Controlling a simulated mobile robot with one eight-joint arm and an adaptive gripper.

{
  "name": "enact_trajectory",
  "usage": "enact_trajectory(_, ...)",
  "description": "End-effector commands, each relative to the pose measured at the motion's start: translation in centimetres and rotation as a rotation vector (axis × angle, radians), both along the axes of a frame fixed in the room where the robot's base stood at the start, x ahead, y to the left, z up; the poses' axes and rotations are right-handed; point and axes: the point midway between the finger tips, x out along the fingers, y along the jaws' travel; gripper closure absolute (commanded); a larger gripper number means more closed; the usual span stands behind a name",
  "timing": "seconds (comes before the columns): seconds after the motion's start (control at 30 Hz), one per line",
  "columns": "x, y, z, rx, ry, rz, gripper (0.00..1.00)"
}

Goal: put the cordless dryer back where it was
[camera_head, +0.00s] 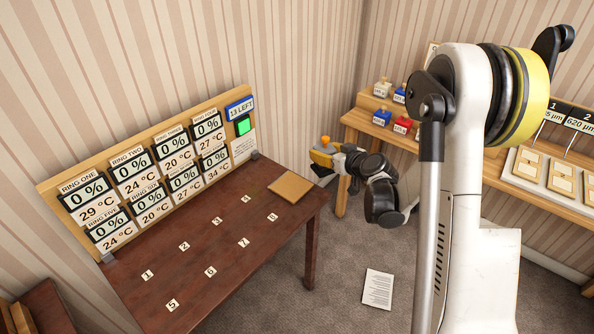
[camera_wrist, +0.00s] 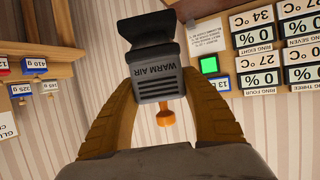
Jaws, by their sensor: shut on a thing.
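The cordless dryer (camera_wrist: 157,84) is dark grey with "WARM AIR" lettering, a flared black end and an orange knob. In the wrist view it sits between the two yellow fingers of my gripper (camera_wrist: 158,90), which is shut on it. In the head view my gripper (camera_head: 326,156) is in the air near the back right corner of the brown table (camera_head: 190,275), beyond the square cork mat (camera_head: 290,187). There the dryer is small and partly hidden by the fingers; its orange knob points up.
A board of ring displays (camera_head: 150,170), all at 0 %, stands along the table's back, with a green light and a "13 LEFT" sign. A paper (camera_head: 378,288) lies on the floor.

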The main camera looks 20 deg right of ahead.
Motion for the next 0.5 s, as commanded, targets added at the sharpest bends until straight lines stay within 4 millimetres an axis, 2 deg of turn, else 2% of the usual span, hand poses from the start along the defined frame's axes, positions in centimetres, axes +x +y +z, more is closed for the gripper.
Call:
enact_trajectory(0.3,4.0,5.6,-4.6,-0.002,0.000,0.006,0.90)
enact_trajectory(0.5,6.2,8.3,-6.5,-0.001,-0.001,0.003,0.90)
